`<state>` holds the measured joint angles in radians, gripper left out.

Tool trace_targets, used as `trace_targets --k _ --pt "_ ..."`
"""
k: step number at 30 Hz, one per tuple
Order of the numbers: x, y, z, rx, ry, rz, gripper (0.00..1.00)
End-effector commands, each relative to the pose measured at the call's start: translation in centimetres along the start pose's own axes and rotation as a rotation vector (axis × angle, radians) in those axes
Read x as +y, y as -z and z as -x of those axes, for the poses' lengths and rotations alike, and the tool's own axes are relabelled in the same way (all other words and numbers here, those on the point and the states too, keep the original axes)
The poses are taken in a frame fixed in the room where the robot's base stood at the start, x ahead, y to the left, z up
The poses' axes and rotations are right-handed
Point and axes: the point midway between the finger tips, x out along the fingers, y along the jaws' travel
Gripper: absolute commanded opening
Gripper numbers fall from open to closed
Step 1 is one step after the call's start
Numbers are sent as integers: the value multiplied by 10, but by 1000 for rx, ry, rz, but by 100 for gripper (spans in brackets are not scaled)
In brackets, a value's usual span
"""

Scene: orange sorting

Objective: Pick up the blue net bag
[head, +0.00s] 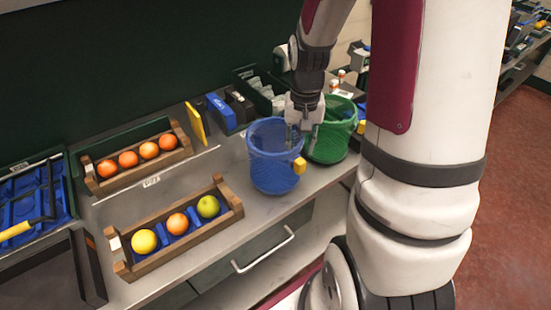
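The blue net bag (272,172) stands upright on the grey counter, open at the top, with a yellow tag on its right side. My gripper (302,138) points down at the bag's right rim, between the blue bag and a green net bag (334,143). The fingers partly overlap the blue rim in the picture. I cannot tell whether they touch it or whether they are open or shut.
A wooden tray (186,250) with several fruits lies left of the bag, near the front edge. Another tray (92,184) of oranges is behind it. Blue and black boxes (221,113) stand behind the bag. My arm fills the right side.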

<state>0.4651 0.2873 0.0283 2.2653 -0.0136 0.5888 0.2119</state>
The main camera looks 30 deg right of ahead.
Motion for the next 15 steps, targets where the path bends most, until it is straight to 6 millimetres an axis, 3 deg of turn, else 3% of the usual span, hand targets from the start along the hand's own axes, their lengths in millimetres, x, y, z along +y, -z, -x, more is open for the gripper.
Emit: trace_targets --k 6,15 --pt "2 -1 -27 -4 -2 -1 30" --pt "1 0 -32 0 -1 0 30"
